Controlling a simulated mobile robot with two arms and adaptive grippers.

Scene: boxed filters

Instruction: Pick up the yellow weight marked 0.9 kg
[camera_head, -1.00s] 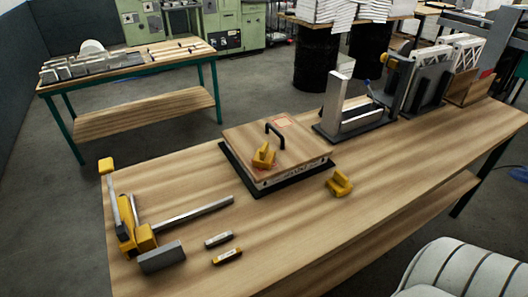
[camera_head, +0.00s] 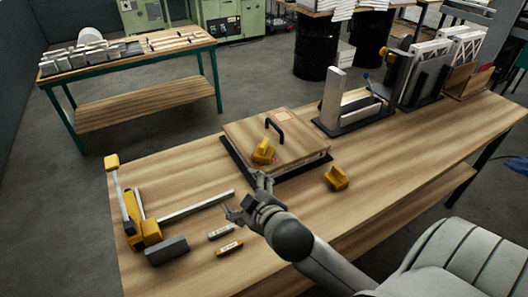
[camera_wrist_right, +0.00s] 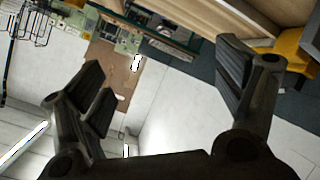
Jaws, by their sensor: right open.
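Two yellow weights show in the head view. One weight (camera_head: 263,152) rests on top of the wooden-lidded box (camera_head: 295,138), beside its black handle. The other weight (camera_head: 337,177) stands on the table to the right of the box. The 0.9 kg mark cannot be read on either. My right gripper (camera_head: 249,197) is open and empty above the table, in front of the box and left of the standing weight. In the right wrist view, its fingers (camera_wrist_right: 164,66) are spread, and a yellow thing (camera_wrist_right: 298,48) is cut off at the right edge. My left gripper is not in view.
A yellow and grey clamp-like tool (camera_head: 145,228) lies at the table's left. Two small labelled bars (camera_head: 229,248) lie near my gripper. Racks with upright panels (camera_head: 425,75) stand at the far right. A white padded seat (camera_head: 455,265) is at lower right.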

